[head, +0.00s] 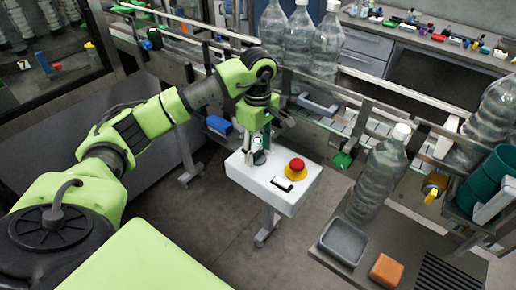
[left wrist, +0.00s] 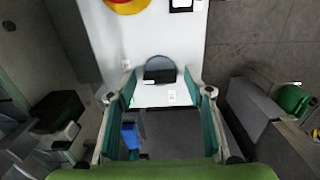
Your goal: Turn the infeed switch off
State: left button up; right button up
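A white control box (head: 262,180) stands on a post in front of the conveyor. A dark switch knob on a grey round base (left wrist: 160,72) is on its top, near one end; in the head view it is mostly hidden by my gripper. I cannot read which position it is in. My left gripper (head: 257,149) points down over the box at the switch. In the left wrist view its fingers (left wrist: 165,90) are apart, one on each side of the switch, with nothing clasped. My right gripper is not in view.
A red push button (head: 296,165) on a yellow base and a black-framed label (head: 282,184) sit beside the switch. Large clear bottles (head: 327,42) stand on the conveyor behind. Another bottle (head: 376,178), a grey tray (head: 343,241) and an orange block (head: 386,270) are at right.

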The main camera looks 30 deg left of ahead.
pick_arm(q)
jog(key=c, duration=0.9)
jog(key=n+b, duration=0.2)
jog(key=shift+f+n, duration=0.1)
jog(key=shift+n, duration=0.2)
jog(key=n+b, duration=0.2)
jog(key=n, duration=0.2)
jog(key=shift+n, duration=0.3)
jog(key=n+b, duration=0.1)
jog(key=n, duration=0.4)
jog(key=n+b, duration=0.1)
jog(key=n, duration=0.4)
jog(key=shift+n, duration=0.5)
jog(key=shift+r, duration=0.2)
